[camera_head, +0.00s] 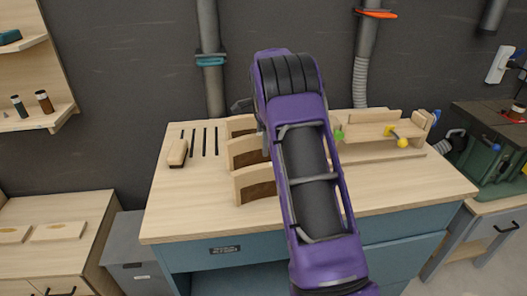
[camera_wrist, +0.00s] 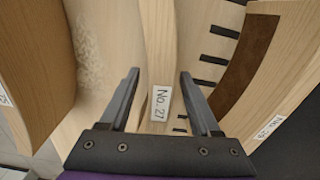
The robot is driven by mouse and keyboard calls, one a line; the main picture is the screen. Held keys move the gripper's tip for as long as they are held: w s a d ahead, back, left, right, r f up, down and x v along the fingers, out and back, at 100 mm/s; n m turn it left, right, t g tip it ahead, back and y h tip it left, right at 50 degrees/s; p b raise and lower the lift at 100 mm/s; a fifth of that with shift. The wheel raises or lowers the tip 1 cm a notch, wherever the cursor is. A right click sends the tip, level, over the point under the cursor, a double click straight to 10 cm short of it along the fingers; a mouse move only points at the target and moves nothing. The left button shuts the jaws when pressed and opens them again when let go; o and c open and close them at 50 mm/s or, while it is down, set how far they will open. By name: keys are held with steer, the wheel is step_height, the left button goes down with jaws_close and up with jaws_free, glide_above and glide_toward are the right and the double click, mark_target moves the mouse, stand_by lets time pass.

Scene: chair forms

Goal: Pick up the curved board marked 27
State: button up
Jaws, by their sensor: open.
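The curved board marked 27 (camera_wrist: 158,45) is pale wood in the wrist view, with a white label reading "No. 27". It stands on edge between the two fingers of my gripper (camera_wrist: 160,74). The fingers are open, with a visible gap on each side of the board. In the head view, several curved wooden forms (camera_head: 247,152) stand in a row on the workbench, partly behind my purple arm. Their labels cannot be read there. My gripper's fingers are hidden behind the arm in that view.
Another form with a brown inner face (camera_wrist: 245,65) stands right of the board in the wrist view; one more (camera_wrist: 35,60) is at left. On the workbench (camera_head: 190,215), a wooden block (camera_head: 177,153) lies beside dark slots. A wooden jig (camera_head: 375,135) with coloured knobs stands at right.

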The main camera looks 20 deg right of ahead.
jaws_close()
steer(key=shift+r, duration=0.1)
stand_by(1.3)
